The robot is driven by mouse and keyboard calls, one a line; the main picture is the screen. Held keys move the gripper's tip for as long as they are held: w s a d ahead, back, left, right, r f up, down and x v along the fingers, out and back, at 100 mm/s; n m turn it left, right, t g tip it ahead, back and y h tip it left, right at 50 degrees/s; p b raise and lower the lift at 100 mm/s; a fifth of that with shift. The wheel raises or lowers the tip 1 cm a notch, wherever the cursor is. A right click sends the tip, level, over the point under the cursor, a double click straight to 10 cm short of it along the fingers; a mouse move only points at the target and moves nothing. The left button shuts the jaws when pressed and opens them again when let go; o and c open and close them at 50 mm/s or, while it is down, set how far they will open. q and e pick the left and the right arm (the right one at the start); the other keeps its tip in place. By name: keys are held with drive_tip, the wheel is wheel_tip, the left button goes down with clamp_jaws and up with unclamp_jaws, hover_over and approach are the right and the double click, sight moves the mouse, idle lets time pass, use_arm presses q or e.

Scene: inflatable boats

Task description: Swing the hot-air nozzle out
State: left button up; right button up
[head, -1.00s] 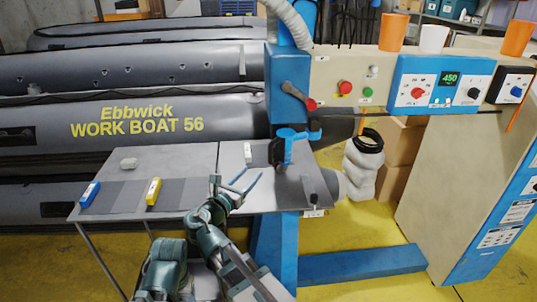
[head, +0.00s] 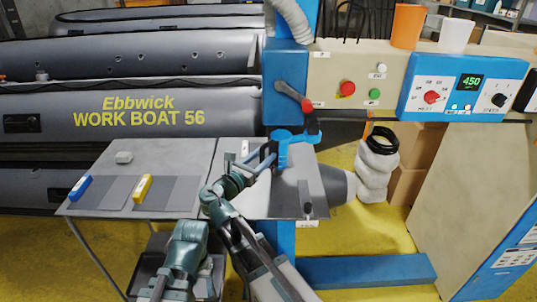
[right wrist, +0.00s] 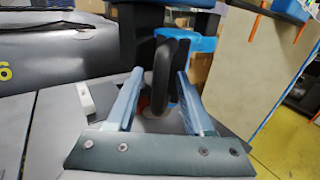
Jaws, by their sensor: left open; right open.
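The welding machine's blue head (head: 288,75) carries a lever with a red knob (head: 307,105). Below it is a blue bracket (head: 296,142); I cannot make out the hot-air nozzle itself clearly. My right gripper (head: 265,160) is open at the bracket's left side. In the right wrist view its two blue fingers (right wrist: 157,98) stand either side of a dark, rounded upright part (right wrist: 164,75), with a gap at each side. I cannot tell whether that part is a roller or the nozzle.
The control panel (head: 465,88) reads 450. Cups (head: 407,27) stand on the ledge. A grey boat (head: 60,125) lies behind. A blue foot (head: 370,268) is low right.

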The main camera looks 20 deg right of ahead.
clamp_jaws()
idle(1.4)
